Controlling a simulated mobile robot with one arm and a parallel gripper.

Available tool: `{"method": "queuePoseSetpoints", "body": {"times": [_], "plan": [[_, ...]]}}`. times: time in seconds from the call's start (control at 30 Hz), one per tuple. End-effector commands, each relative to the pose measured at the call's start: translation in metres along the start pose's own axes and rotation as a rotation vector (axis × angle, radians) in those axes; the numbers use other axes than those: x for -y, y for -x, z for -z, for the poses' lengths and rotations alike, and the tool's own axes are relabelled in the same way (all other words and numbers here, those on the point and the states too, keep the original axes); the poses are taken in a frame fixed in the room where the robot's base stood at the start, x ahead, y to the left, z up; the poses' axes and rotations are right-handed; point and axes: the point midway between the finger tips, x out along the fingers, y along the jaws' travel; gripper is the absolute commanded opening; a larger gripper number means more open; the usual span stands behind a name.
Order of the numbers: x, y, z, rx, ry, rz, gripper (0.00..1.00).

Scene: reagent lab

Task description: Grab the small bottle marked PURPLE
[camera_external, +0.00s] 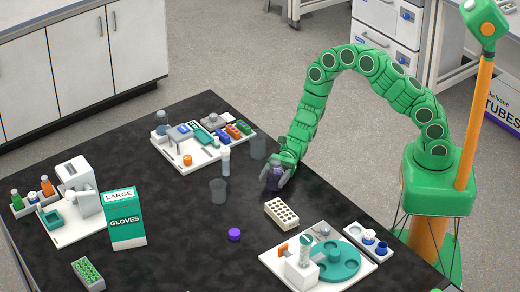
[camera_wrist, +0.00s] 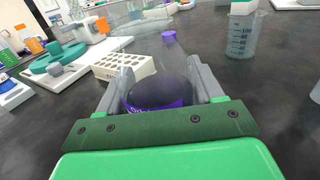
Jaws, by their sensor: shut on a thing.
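My gripper (camera_external: 274,178) is low over the black bench and shut on a small bottle with a dark purple body (camera_external: 275,183). In the wrist view the bottle (camera_wrist: 160,92) sits between the two grey fingers of my gripper (camera_wrist: 164,86). Its dark oval part shows, with a purple band and partly hidden light lettering that I cannot read fully. Whether the bottle touches the bench is unclear. A separate round purple piece (camera_external: 234,234) lies on the bench to the lower left; a purple piece also shows beyond the bottle in the wrist view (camera_wrist: 168,36).
A cream tube rack (camera_external: 281,213) stands close to my gripper. A clear beaker (camera_external: 218,191) and a capped tube (camera_external: 226,161) stand to its left. A gloves box (camera_external: 124,218) and a white station with a teal disc (camera_external: 352,258) are farther off.

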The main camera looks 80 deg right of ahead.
Motion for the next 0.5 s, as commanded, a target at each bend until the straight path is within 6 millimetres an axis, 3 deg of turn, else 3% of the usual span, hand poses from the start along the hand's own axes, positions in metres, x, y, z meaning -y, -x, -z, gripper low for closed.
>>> {"method": "queuePoseSetpoints", "body": {"times": [0.5], "plan": [[0.0002,-0.0001,-0.0056,0.001,0.001,0.000,0.29]]}}
